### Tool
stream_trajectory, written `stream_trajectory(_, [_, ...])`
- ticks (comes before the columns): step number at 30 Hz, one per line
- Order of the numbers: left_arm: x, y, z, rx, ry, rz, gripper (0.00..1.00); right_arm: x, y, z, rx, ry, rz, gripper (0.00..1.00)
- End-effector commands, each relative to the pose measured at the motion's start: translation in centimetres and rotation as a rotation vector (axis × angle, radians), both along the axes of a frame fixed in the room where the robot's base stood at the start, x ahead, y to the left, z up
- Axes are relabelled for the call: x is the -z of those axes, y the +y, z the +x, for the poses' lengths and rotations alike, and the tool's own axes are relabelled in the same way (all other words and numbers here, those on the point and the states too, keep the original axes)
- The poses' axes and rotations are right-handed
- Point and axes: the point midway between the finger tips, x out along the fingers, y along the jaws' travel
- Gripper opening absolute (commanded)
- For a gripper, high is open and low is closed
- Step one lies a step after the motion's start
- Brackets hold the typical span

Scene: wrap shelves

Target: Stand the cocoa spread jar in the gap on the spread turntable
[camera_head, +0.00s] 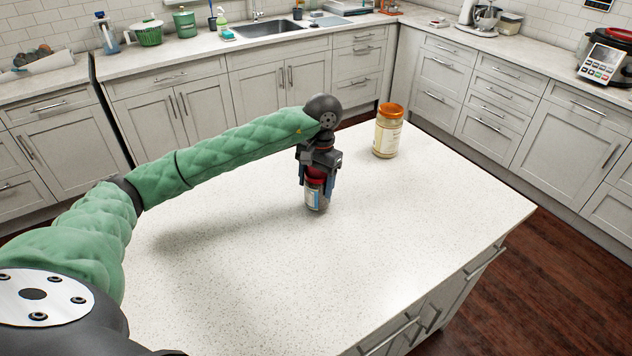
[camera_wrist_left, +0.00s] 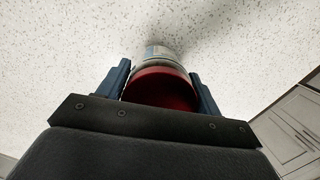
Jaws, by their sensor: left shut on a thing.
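A jar with a red lid and a pale blue label (camera_head: 317,196) is upright on or just above the white island top. Its label is too small to read, so I cannot tell whether it is the cocoa spread. My left gripper (camera_head: 316,184) points down and is shut on this jar, its fingers on either side near the lid. In the left wrist view the red lid (camera_wrist_left: 161,90) is between the two blue fingers. No spread turntable is in view. My right gripper is not in view.
A larger jar with an orange lid and pale contents (camera_head: 388,132) stands on the island top (camera_head: 430,215), right of and beyond my gripper. The rest of the top is clear. Counters with a sink (camera_head: 267,27), a green pot (camera_head: 185,22) and a cooker (camera_head: 604,62) line the walls.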

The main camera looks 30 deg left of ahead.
Motion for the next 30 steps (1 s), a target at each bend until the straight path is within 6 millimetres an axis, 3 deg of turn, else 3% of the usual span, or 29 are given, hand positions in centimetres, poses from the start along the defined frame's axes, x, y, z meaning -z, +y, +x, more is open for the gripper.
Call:
stream_trajectory(8, [1.0, 0.0, 0.0, -0.001, -0.002, -0.001, 0.22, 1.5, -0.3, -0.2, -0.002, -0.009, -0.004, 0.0])
stream_trajectory(28, [1.2, 0.0, 0.0, 0.0, -0.002, 0.0, 0.22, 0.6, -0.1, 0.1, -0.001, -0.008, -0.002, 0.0])
stream_trajectory(29, [1.3, 0.0, 0.0, 0.0, -0.001, 0.0, 0.69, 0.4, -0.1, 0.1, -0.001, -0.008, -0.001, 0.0])
stream_trajectory(30, [1.3, 0.0, 0.0, 0.0, -0.001, 0.0, 0.77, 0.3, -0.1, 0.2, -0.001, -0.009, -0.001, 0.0])
